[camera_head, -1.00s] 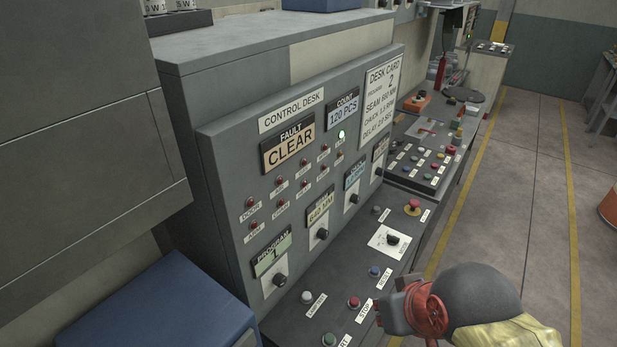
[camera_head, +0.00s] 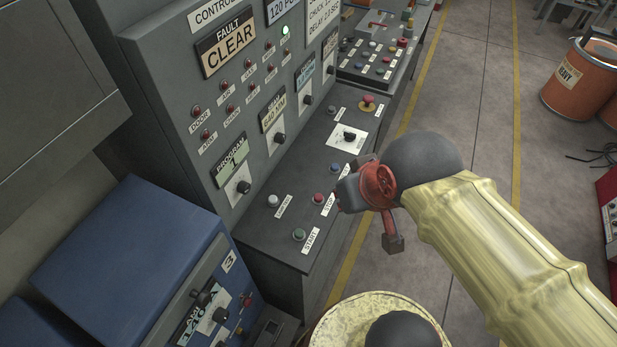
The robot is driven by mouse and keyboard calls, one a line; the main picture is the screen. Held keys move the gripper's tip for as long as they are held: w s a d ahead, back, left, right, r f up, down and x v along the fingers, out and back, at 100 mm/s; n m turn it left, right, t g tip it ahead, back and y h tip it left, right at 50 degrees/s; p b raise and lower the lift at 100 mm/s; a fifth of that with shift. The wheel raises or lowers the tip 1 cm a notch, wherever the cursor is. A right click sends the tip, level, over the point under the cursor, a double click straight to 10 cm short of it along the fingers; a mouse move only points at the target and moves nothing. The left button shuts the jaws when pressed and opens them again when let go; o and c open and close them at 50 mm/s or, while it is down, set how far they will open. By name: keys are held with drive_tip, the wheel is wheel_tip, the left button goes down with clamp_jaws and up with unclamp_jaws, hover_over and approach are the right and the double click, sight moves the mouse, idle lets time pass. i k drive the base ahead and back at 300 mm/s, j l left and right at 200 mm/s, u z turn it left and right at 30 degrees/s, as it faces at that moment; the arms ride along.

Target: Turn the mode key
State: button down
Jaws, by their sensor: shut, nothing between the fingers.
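The mode key is most likely the black knob (camera_head: 349,137) on a white square plate (camera_head: 341,143), on the flat top of the control desk; its lettering is too small to read. A red mushroom button (camera_head: 367,103) is just behind it. My gripper (camera_head: 393,243) hangs at the end of my yellow-sleeved arm, beyond the desk's front edge. It is nearer to me than the knob and apart from it, shut and empty. Its fingertips show only as a small dark end pointing down.
White, red and green push buttons (camera_head: 299,235) lie along the near desk top. The upright panel (camera_head: 185,110) with selector knobs rises behind. A blue cabinet (camera_head: 135,250) stands at lower left.

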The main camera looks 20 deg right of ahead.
sight(350, 137)
drive_tip(key=i+l, duration=0.2)
drive_tip(key=l, duration=0.15)
drive_tip(key=i+l, duration=0.45)
drive_tip(key=l, duration=0.3)
